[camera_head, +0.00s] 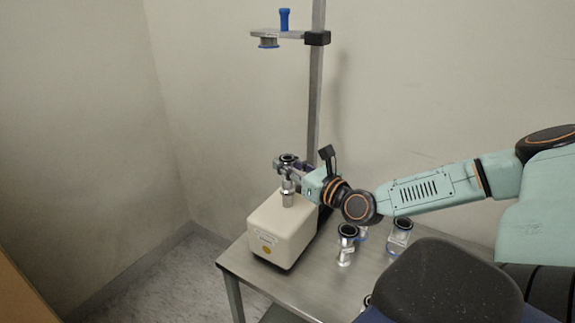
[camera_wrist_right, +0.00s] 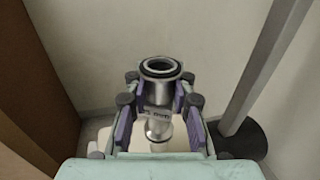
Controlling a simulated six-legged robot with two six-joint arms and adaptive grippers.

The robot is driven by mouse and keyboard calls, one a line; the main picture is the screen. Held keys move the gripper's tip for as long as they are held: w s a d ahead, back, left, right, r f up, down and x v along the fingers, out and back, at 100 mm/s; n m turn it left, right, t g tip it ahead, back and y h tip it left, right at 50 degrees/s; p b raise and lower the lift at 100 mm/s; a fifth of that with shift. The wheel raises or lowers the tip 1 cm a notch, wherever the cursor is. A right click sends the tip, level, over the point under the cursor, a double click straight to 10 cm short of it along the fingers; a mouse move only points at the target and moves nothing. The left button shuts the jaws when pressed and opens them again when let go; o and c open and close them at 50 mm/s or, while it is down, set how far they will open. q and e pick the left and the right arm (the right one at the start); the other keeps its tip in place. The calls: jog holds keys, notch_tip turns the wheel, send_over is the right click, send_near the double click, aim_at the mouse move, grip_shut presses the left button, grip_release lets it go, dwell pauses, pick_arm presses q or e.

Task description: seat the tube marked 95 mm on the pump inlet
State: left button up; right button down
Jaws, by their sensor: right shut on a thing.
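My right gripper (camera_head: 288,170) is shut on a metal tube (camera_wrist_right: 160,85) with a dark ring around its open top. The tube stands upright over the cream pump (camera_head: 283,228). Below it, the pump's metal inlet (camera_head: 287,198) shows; in the right wrist view a flange (camera_wrist_right: 159,128) lies under the tube. I cannot tell whether tube and inlet touch. The marking on the held tube is too small to read. Another flanged tube (camera_head: 346,243) stands on the table, with a further one (camera_head: 400,232) to its right. My left gripper is not in view.
The metal table (camera_head: 300,288) carries the pump at its left end. A grey post (camera_head: 316,90) rises behind the pump, with a side arm (camera_head: 278,34) holding a blue-knobbed part high above. Walls close in at the left and back.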

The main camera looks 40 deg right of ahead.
jog(key=shift+f, duration=0.25)
dwell(0.5)
jog(key=c, duration=1.1)
grip_release()
jog(key=shift+o, duration=0.2)
notch_tip(320, 180, up, 8)
jog(key=p, duration=0.7)
jog(key=shift+f, duration=0.2)
jog(key=s+a+f+n+g+y+b, duration=0.1)
jog(key=s+a+f+y+b, duration=0.3)
jog(key=a+f+b, duration=0.4)
jog(key=s+a+f+n+g+y+b, duration=0.1)
jog(key=s+a+f+n+y+b, duration=0.3)
jog(key=a+f, duration=0.7)
jog(key=s+a+b, duration=0.2)
jog(key=a+b, duration=0.2)
jog(key=a, duration=0.3)
jog(key=shift+s+f, duration=0.15)
jog(key=shift+f, duration=0.15)
